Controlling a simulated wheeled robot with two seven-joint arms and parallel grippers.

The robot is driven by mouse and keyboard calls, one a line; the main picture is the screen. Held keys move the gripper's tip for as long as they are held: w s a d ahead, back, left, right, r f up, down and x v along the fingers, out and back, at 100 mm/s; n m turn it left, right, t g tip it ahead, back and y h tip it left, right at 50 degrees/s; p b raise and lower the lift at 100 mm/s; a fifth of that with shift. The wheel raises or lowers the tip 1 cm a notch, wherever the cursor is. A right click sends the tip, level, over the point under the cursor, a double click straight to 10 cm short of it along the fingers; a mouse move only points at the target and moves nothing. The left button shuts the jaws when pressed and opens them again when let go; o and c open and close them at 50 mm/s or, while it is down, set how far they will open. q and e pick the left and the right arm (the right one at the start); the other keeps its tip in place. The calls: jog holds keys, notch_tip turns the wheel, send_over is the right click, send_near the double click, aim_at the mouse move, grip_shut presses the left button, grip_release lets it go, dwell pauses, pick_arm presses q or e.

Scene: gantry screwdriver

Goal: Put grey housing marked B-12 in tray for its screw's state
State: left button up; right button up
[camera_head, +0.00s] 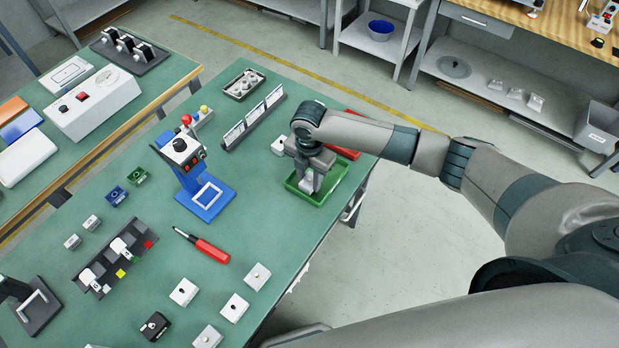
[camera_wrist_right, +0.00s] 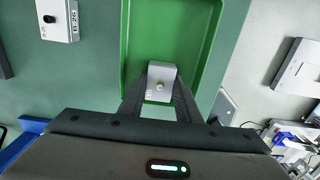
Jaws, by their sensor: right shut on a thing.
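My right gripper (camera_head: 311,172) is shut on a small grey housing (camera_head: 307,184) over the green tray (camera_head: 341,171). In the right wrist view the housing (camera_wrist_right: 161,72) sits between both fingertips of the gripper (camera_wrist_right: 160,88), with a round screw head on its top face. Its marking is too small to read. The green tray (camera_wrist_right: 213,38) lies below and around it; I cannot tell whether the housing touches the tray floor. A red tray (camera_head: 347,153) is partly hidden behind my right arm. My left gripper is not in view.
Another grey housing (camera_wrist_right: 57,20), apparently marked B-26, lies left of the green tray. A blue stand (camera_head: 206,197), a red screwdriver (camera_head: 211,250) and several grey housings (camera_head: 183,292) occupy the green table. The table edge is close to the green tray's right side.

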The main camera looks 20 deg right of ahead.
aim_at(309, 180)
jog(key=shift+f, duration=0.25)
dwell(0.3)
jog(key=o, duration=1.2)
jog(key=shift+o, duration=0.2)
jog(key=shift+r, duration=0.1)
notch_tip(309, 180, up, 17)
jog(key=b, duration=0.3)
jog(key=shift+r, duration=0.1)
